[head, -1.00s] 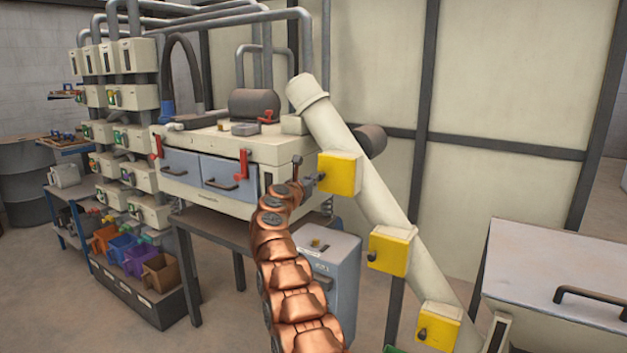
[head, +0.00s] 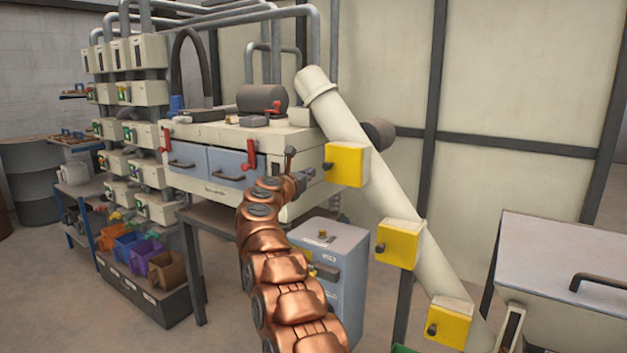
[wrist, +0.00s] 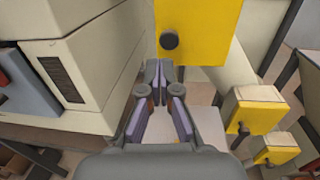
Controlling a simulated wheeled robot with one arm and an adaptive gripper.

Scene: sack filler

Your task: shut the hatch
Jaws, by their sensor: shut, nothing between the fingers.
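Three yellow boxes with dark knobs sit along a slanting cream pipe: the upper (head: 350,165), the middle (head: 402,244) and the lower (head: 452,322). I cannot tell for sure which part is the hatch. My gripper (head: 305,178) is shut and empty, just left of the upper yellow box in the head view. In the wrist view, the closed fingertips (wrist: 159,72) lie just below the upper box's knob (wrist: 169,40); contact is not visible. The other two yellow boxes (wrist: 253,108) show lower right in the wrist view.
A cream machine (head: 290,140) with blue-grey drawers and red levers stands left of my gripper, its side close in the wrist view (wrist: 95,75). A grey cabinet (head: 335,250) stands below. A grey-lidded bin (head: 545,250) with a dark handle is at the right.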

